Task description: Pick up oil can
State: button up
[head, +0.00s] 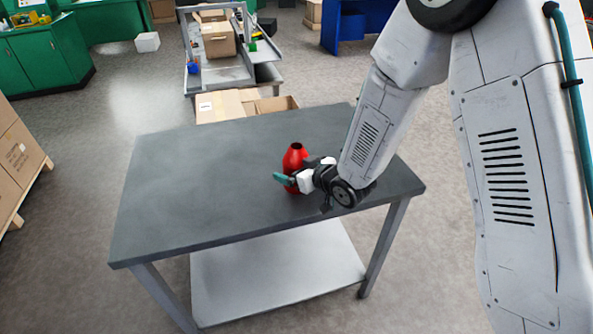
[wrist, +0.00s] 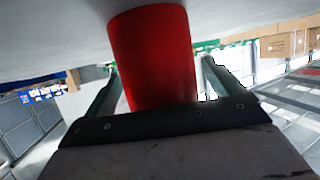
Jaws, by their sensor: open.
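The oil can (head: 295,158) is red with a narrow dark-topped neck. It stands upright on the dark grey table (head: 190,190), right of the table's middle. My gripper (head: 287,180) is at the can, low and close to the tabletop, and hides part of the can's lower body. In the wrist view the red can (wrist: 153,55) fills the middle, between the two teal fingers of my gripper (wrist: 160,82). The fingers are open, one on each side, with a visible gap at the right; contact at the left is hard to judge.
The rest of the tabletop is clear. Open cardboard boxes (head: 228,106) stand behind the table's far edge. A grey workbench (head: 222,72) with a box stands farther back. Green cabinets (head: 45,55) are at the left back, and stacked cartons (head: 15,160) at the left edge.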

jog(key=shift+c, duration=0.3)
jog(key=c, duration=1.2)
jog(key=shift+o, duration=0.2)
jog(key=shift+r, duration=0.15)
